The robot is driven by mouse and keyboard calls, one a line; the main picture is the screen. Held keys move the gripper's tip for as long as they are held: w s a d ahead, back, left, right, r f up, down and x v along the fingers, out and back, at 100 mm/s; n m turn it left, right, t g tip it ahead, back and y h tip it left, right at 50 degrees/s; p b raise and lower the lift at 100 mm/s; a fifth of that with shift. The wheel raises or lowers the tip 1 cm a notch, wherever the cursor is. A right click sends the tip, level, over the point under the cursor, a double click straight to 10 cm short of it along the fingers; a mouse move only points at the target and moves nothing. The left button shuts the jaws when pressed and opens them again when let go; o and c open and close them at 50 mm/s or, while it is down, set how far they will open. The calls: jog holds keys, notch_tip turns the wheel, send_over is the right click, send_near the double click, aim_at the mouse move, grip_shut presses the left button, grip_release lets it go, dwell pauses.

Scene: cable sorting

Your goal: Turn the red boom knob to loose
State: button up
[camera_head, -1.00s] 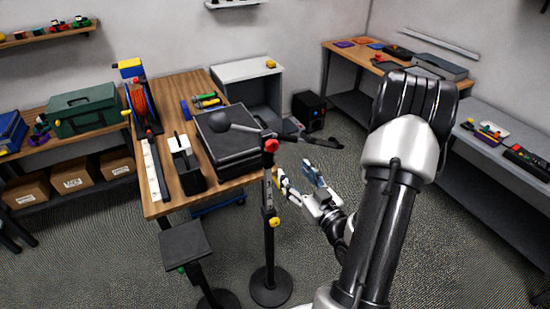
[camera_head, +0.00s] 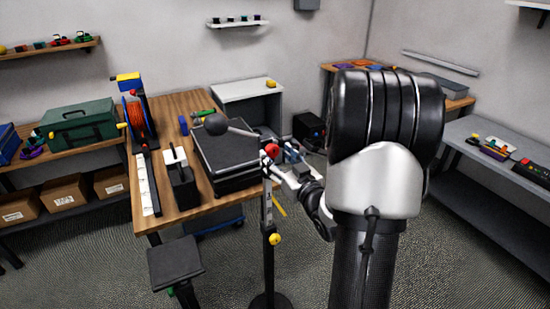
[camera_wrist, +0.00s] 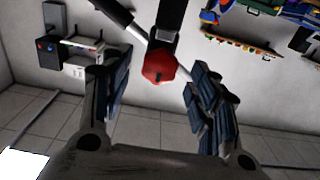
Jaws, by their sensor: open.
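The red boom knob (camera_head: 271,151) sits at the top of the upright stand (camera_head: 268,210), where the dark boom (camera_head: 240,130) crosses it. In the wrist view the red knob (camera_wrist: 159,66) lies ahead, between the two fingers and beyond their tips in the picture. My gripper (camera_wrist: 160,85) is open with nothing between its pads. In the head view my gripper (camera_head: 284,165) is just right of the knob at about its height, partly overlapping the stand. I cannot tell whether any finger touches the knob. The knob's pointer marking is too small to read.
A yellow knob (camera_head: 275,239) is lower on the stand. The wooden table (camera_head: 175,215) with a black case (camera_head: 225,155) stands just left and behind. A small black stool-like stand (camera_head: 175,262) is at front left. Open floor (camera_head: 320,285) lies around the stand base.

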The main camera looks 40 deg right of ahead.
jog(key=shift+x, duration=1.05)
jog(key=shift+c, duration=0.6)
jog(key=c, duration=1)
